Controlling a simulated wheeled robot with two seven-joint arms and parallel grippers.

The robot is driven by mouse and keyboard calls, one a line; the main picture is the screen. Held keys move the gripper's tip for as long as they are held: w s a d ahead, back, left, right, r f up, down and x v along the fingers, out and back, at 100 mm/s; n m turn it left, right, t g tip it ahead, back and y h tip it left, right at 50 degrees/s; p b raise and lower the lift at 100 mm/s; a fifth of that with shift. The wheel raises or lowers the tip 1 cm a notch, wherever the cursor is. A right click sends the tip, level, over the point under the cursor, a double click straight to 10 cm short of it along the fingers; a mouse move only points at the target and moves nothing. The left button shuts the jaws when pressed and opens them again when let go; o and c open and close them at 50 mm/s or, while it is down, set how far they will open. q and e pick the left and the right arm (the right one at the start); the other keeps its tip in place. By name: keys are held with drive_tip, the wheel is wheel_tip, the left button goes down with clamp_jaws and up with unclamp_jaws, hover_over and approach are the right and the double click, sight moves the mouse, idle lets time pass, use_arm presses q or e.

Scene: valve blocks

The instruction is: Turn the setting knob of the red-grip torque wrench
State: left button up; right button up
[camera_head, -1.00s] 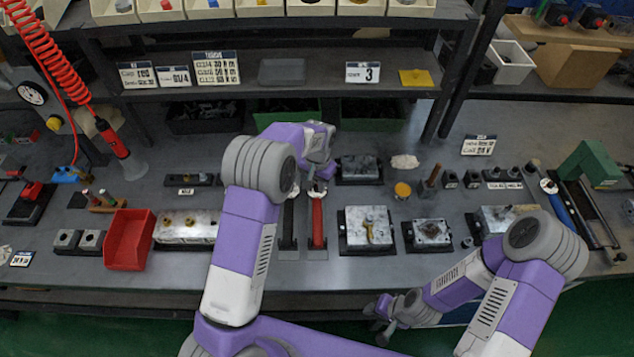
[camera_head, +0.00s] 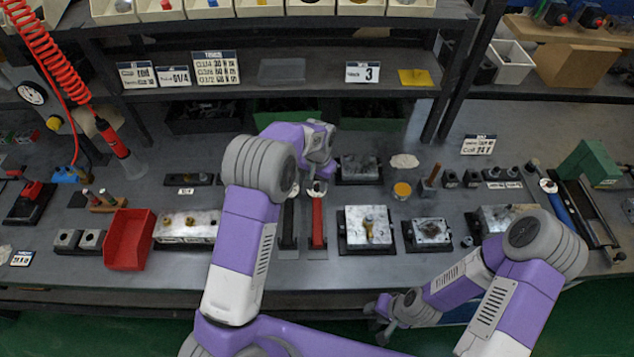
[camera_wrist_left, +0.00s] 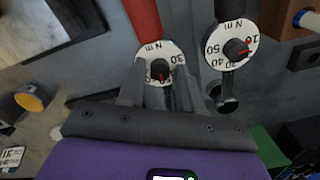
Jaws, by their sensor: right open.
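The red-grip torque wrench (camera_head: 318,218) lies on the bench, its grip pointing toward the front edge. My left gripper (camera_wrist_left: 160,76) is over this dial, one finger on each side of the knob, with gaps showing between. I cannot tell whether the fingers touch the dial. In the head view, my left gripper (camera_head: 318,182) partly hides the dial. My right gripper (camera_head: 383,318) is open and empty, in front of the bench.
A dark-grip wrench (camera_head: 289,222) lies close beside the red one; its dial (camera_wrist_left: 232,46) shows in the left wrist view. A metal valve block (camera_head: 366,229) stands just right. A red bin (camera_head: 128,240) stands at left. A shelf (camera_head: 285,90) spans the back.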

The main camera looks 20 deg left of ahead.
sight(317, 187)
use_arm(q)
wheel_tip(317, 187, up, 8)
drive_tip(key=shift+d+f+p, duration=0.1)
drive_tip(key=shift+f+p, duration=0.1)
drive_tip(key=shift+p, duration=0.25)
